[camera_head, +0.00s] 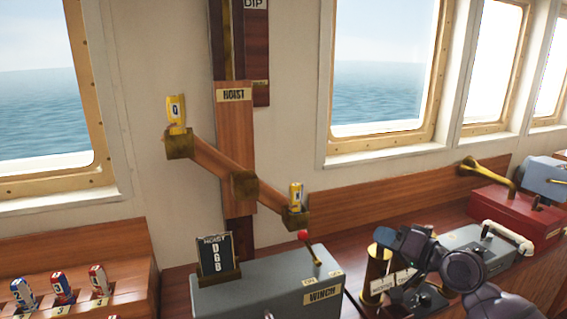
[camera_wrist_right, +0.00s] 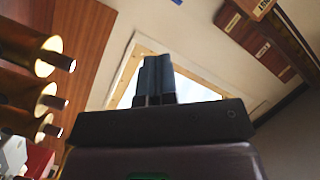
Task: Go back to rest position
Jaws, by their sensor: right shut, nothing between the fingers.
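My right gripper (camera_head: 380,237) is at the lower right of the head view, with its dark arm coming in from the bottom right. It is in the air above the wooden console, close to a brass cylinder (camera_head: 376,268). In the right wrist view the fingers (camera_wrist_right: 156,75) are together with nothing between them, against a window. My left gripper is not in view.
A grey winch box (camera_head: 255,290) with a red-knobbed lever (camera_head: 304,236) stands left of my right gripper. A hoist arm (camera_head: 222,166) with yellow rolled items is on the wall. A red box (camera_head: 510,215) and grey box (camera_head: 478,250) stand to the right.

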